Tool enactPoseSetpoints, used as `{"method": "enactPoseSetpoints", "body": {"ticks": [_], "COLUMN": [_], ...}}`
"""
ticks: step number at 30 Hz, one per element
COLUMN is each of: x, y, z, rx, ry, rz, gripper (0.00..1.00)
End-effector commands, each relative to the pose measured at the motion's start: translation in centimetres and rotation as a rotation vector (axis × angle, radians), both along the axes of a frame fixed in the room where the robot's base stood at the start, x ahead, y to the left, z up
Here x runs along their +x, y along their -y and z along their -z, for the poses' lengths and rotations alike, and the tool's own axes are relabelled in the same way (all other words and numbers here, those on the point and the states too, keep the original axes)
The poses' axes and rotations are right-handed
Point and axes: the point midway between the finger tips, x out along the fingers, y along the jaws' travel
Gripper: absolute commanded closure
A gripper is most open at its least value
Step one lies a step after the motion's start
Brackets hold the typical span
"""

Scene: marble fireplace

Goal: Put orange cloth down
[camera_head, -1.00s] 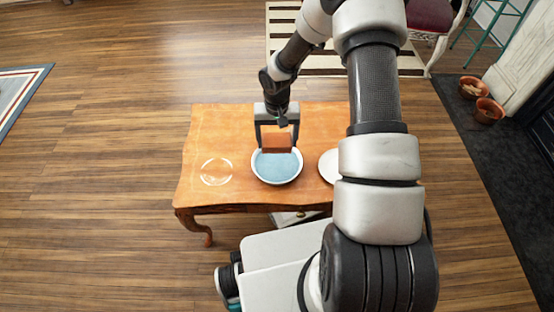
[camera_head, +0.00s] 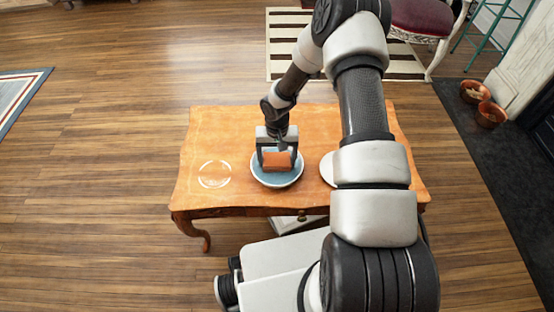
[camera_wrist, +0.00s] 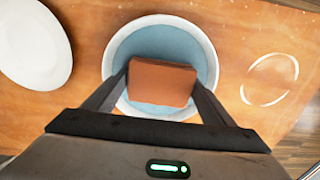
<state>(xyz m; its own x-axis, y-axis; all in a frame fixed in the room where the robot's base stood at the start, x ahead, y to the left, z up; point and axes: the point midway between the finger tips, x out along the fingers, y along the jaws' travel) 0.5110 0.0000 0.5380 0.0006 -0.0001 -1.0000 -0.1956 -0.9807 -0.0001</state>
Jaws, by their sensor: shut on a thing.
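The orange cloth (camera_head: 277,160) is a folded, block-like orange-brown piece. My gripper (camera_head: 277,163) is shut on it, with one finger at each side. The cloth is over a round bowl (camera_head: 279,182) with a white rim and blue inside. In the wrist view the cloth (camera_wrist: 162,82) lies within the outline of the bowl (camera_wrist: 208,52), between my gripper's fingers (camera_wrist: 160,88). I cannot tell whether the cloth touches the bowl's bottom.
The bowl stands on a wooden table (camera_head: 215,125). A white plate (camera_wrist: 35,42) is beside the bowl, partly hidden by my arm in the head view. A pale ring mark or clear disc (camera_head: 214,174) is at the table's left. Terracotta pots (camera_head: 490,114) stand on the floor at right.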

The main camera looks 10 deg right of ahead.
Motion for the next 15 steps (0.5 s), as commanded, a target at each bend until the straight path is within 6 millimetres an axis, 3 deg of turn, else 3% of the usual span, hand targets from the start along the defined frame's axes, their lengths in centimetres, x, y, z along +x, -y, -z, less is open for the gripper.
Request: {"method": "enactPoseSetpoints", "body": {"ticks": [5, 6, 8, 15], "x": [-0.01, -0.01, -0.01, -0.01], "y": [-0.01, 0.0, 0.0, -0.01], "z": [0.51, 0.3, 0.29, 0.28], "rx": [0.0, 0.0, 0.0, 0.0], "ry": [0.0, 0.0, 0.0, 0.0], "rz": [0.0, 0.0, 0.0, 0.0], "gripper": [0.4, 0.16, 0.06, 0.04]}}
